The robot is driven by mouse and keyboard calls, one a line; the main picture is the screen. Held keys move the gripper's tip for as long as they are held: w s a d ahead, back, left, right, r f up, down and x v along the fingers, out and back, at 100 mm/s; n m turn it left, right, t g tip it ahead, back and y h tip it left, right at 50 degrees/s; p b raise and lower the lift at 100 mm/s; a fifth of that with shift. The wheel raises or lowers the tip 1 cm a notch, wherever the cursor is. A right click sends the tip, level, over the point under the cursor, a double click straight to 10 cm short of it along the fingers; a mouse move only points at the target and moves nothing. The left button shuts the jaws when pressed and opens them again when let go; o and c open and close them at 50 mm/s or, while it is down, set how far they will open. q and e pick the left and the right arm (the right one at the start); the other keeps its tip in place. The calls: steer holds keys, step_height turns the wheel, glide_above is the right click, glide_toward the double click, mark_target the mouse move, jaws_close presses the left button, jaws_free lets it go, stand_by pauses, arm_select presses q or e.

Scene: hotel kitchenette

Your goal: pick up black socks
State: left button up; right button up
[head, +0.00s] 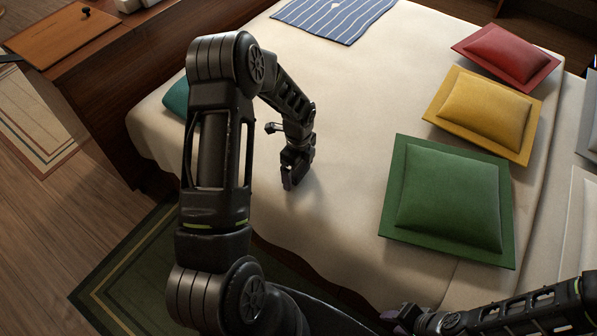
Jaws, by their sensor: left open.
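I cannot make out black socks anywhere in the head view; my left arm hides part of the bed's near left side. My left gripper (290,180) points down at the middle of the cream bed (340,110), at or just above its cover. Its jaws are open, but the dark fingers are small here and the space between them is hard to see. My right gripper (398,314) is at the bottom edge, low at the bed's near side. Its fingers are too small and dark to read.
Green (450,195), yellow (485,112) and red (507,53) cushions lie along the bed's right side. A blue striped cloth (335,18) lies at the far edge. A teal item (176,98) shows behind my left arm. A wooden cabinet (110,75) stands left.

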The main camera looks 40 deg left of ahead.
arm_select(q)
steer(key=shift+c, duration=0.4)
steer(key=c, duration=1.4)
